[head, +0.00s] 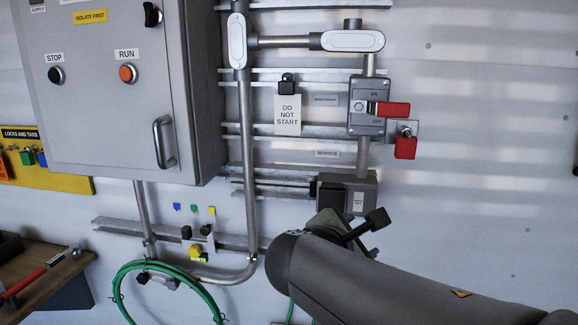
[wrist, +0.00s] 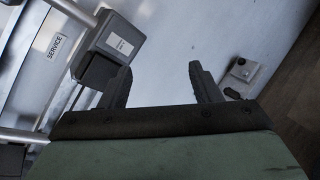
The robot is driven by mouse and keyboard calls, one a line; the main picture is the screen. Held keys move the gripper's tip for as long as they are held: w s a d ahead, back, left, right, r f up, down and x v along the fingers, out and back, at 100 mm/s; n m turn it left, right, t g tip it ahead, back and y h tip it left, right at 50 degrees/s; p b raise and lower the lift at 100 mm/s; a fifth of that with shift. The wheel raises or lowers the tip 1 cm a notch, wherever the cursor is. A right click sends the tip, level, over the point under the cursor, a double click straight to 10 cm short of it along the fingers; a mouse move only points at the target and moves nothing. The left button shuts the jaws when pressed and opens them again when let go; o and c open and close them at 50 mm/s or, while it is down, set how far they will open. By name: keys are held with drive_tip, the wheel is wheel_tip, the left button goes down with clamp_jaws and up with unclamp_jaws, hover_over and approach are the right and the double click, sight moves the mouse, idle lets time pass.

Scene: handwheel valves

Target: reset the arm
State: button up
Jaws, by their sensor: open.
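My gripper (wrist: 163,82) shows in the wrist view with its two dark fingers apart and nothing between them. Its left finger overlaps the edge of a grey box (wrist: 122,42) with a white label; I cannot tell whether they touch. In the head view my gripper (head: 366,228) is partly hidden behind my arm. It is just below the same grey box (head: 362,193), low on the wall. My arm reaches in from the lower right.
A rotary switch (head: 376,105) with a red handle and a red padlock (head: 405,147) is above. A grey cabinet (head: 95,110), pipes (head: 247,125) and a green hose (head: 125,290) are left. A wooden bench (head: 50,275) stands lower left. The wall on the right is mostly bare.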

drive_tip(key=s+d+f+m+g+y, duration=0.1)
drive_tip(key=s+d+f+m+g, duration=0.2)
drive_tip(key=f+m, duration=0.15)
drive_tip(key=s+d+f+m+g, duration=0.3)
drive_tip(key=s+f, duration=0.1)
drive_tip(key=f, duration=0.2)
drive_tip(key=s+a+f+m+g+y, duration=0.1)
drive_tip(key=s+f+m+g+y, duration=0.1)
drive_tip(key=s+f+m, duration=0.4)
drive_tip(key=s+a+f+m+g+y, duration=0.2)
drive_tip(key=s+f+m+g+y, duration=0.1)
drive_tip(key=s+f+m+y, duration=0.2)
drive_tip(key=shift+s+a+f+m, duration=0.35)
drive_tip(key=shift+s+m, duration=0.3)
drive_tip(key=shift+m, duration=0.6)
drive_tip(key=shift+d, duration=0.1)
